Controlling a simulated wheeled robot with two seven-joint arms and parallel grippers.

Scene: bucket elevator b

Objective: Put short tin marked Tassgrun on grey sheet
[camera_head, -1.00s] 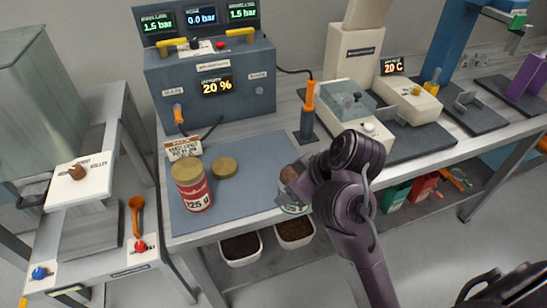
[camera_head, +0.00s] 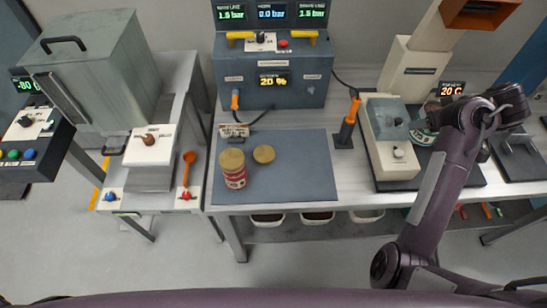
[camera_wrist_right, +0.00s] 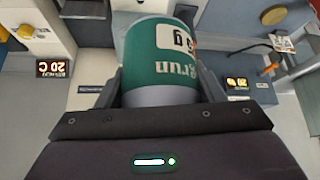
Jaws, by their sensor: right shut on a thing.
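My right gripper (camera_head: 434,118) is shut on a green tin (camera_head: 422,133), high at the right beside a beige machine. In the right wrist view the tin (camera_wrist_right: 162,60) sits between the fingers; its upside-down label shows "grun" and part of a weight ending in "g". The start of the name is hidden. The blue-grey sheet (camera_head: 290,180) lies flat on the bench, left of the gripper and well apart from it. A red and cream tin (camera_head: 235,176) with a gold top stands on its left part. My left gripper is not in view.
A gold lid (camera_head: 264,154) lies on the sheet beside the red tin. The sheet's middle and right are bare. An orange-handled tool (camera_head: 350,120) stands off its right edge. The beige machine (camera_head: 393,140) is between sheet and gripper. A grey pressure box (camera_head: 272,80) stands behind.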

